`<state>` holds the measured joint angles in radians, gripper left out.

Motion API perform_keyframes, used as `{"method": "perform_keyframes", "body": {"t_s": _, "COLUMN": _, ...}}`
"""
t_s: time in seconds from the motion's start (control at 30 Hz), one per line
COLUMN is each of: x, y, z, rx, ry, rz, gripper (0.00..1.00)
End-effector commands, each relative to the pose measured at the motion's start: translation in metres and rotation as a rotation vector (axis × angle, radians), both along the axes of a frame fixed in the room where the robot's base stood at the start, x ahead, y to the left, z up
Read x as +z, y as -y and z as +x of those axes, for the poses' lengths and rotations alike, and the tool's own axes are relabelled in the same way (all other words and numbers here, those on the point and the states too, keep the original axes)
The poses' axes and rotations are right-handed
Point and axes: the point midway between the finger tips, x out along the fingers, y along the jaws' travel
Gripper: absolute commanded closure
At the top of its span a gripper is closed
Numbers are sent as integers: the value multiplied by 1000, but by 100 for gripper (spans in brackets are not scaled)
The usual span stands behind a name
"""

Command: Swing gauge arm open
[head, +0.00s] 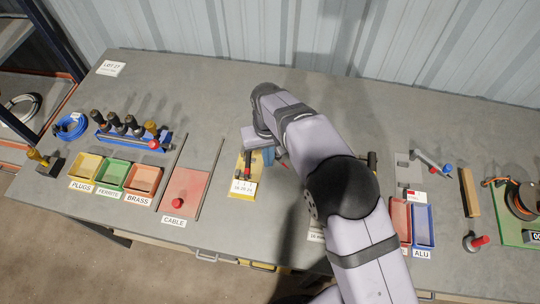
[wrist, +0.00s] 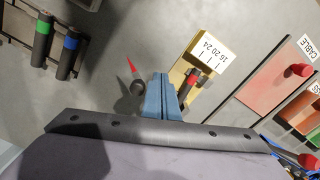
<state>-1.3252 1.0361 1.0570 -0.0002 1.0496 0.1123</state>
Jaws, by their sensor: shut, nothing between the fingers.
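A yellow gauge block (head: 238,171) with a white label reading 16 20 24 lies on the bench, in the middle of the head view. It also shows in the wrist view (wrist: 178,72), right of my fingers. A dark handle with a red band (wrist: 190,88) lies over the block; I cannot tell whether it is the gauge arm. In the head view my gripper (head: 268,157) is beside the block, partly hidden by my arm.
A red CABLE board (head: 185,190) and PLUGS (head: 86,166), FERRITE and BRASS trays are left of the gauge. Two dark cylinders with green and blue bands (wrist: 68,52) stand left in the wrist view. An ALU tray (head: 422,225) is to the right.

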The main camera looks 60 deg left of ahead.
Motion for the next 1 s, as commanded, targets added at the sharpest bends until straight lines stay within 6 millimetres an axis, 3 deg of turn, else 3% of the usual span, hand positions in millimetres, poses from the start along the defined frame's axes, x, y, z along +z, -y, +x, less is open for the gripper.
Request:
{"method": "perform_keyframes", "body": {"t_s": 0.27, "x": 8, "y": 0, "z": 0, "rx": 0, "ry": 1, "rz": 2, "gripper": 100}}
{"method": "perform_keyframes", "body": {"t_s": 0.73, "x": 56, "y": 0, "z": 0, "rx": -1, "ry": 0, "rz": 1, "gripper": 100}}
{"method": "perform_keyframes", "body": {"t_s": 1.0, "x": 60, "y": 0, "z": 0, "rx": -1, "ry": 0, "rz": 1, "gripper": 100}}
